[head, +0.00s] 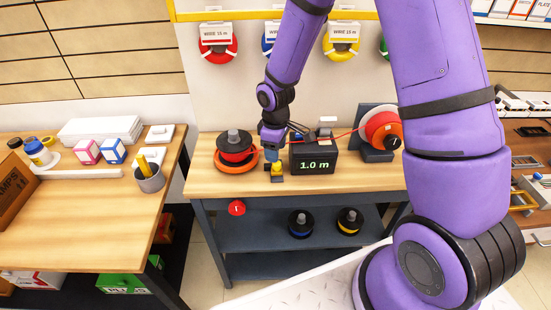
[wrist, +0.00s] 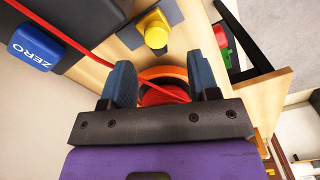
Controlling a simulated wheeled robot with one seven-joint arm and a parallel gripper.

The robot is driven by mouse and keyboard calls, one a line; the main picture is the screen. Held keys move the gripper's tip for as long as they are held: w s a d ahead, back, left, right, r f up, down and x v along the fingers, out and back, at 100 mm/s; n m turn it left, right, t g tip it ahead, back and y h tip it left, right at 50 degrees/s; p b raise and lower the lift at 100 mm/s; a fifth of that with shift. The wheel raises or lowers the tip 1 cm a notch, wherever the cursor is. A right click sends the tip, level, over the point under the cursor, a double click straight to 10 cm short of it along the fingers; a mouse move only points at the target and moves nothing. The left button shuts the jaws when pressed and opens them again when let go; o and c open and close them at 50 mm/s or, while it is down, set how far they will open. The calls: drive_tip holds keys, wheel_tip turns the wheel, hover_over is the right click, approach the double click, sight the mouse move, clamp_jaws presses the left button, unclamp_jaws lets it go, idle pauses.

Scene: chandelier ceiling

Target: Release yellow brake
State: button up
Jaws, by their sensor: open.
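The yellow brake (head: 277,168) is a small yellow knob on a dark base at the front of the workbench, left of the black length meter. In the wrist view the yellow brake (wrist: 156,36) stands beyond my fingertips, slightly left of centre, apart from them. My gripper (head: 271,152) is low over the bench, just behind and left of the brake. In the wrist view my gripper (wrist: 161,72) is open, with two blue-grey fingers spread and nothing held. Part of the red spool shows between the fingers.
The black meter (head: 313,158) reads 1.0 m. A red wire (wrist: 70,42) runs past the blue ZERO button (wrist: 36,46) towards the spool. A red wire spool (head: 236,148) is left of my gripper; a supply reel (head: 383,130) is at right. The front bench edge is close.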

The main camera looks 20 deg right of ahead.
drive_tip(key=shift+r, duration=2.65)
